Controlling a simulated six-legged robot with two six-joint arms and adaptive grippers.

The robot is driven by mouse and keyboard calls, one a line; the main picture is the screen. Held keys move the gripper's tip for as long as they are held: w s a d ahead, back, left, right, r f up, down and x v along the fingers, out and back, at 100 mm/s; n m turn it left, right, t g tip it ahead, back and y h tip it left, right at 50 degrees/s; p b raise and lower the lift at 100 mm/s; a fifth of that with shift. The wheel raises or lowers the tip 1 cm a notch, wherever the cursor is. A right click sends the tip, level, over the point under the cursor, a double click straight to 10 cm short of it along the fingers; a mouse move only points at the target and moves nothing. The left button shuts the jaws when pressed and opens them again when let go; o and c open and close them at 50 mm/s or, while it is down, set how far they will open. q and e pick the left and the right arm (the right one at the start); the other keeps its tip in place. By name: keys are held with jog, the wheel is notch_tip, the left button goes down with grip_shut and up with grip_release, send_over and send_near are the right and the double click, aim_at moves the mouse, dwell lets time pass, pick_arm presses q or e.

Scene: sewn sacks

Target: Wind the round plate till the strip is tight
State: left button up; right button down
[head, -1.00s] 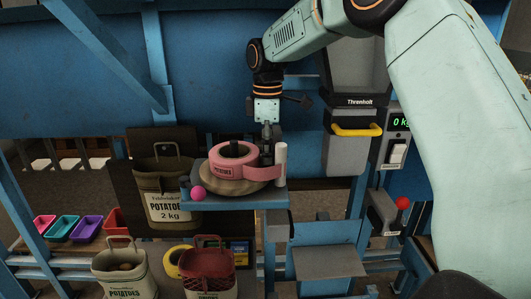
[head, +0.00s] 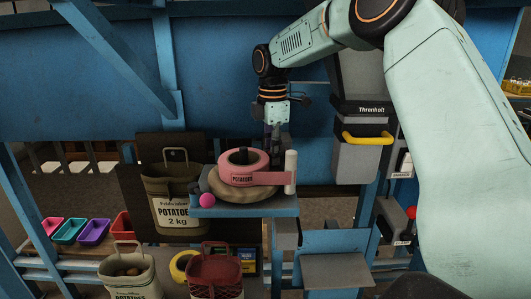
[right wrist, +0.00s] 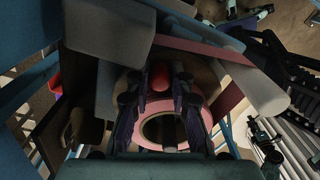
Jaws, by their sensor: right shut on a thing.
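The round plate (head: 240,194) is a tan disc on a small blue shelf, with a pink roll (head: 238,165) on top. The pink strip (head: 268,179), printed POTATOES, runs from the roll to an upright white post (head: 291,172) and looks straight. My right gripper (head: 274,143) points down behind the roll. In the right wrist view my right gripper (right wrist: 155,98) has its fingers shut about a red knob (right wrist: 160,76) beside the roll (right wrist: 146,84); what the knob is fixed to is hidden. My left gripper is not in view.
A magenta ball (head: 207,200) sits at the left of the blue shelf (head: 250,211). A dark potato sack (head: 170,187) stands to the left. A grey chute with a yellow handle (head: 366,138) is at the right. Small coloured bins (head: 95,229) are at far left.

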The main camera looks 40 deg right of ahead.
jog(key=shift+w+r+n, duration=0.15)
jog(key=shift+r+n, duration=0.05)
jog(key=shift+n, duration=0.1)
dwell(0.4)
jog(key=c, duration=1.5)
grip_release()
jog(key=o, duration=0.3)
jog(key=shift+f, duration=0.1)
jog(key=shift+o, duration=0.2)
notch_tip(320, 180, up, 12)
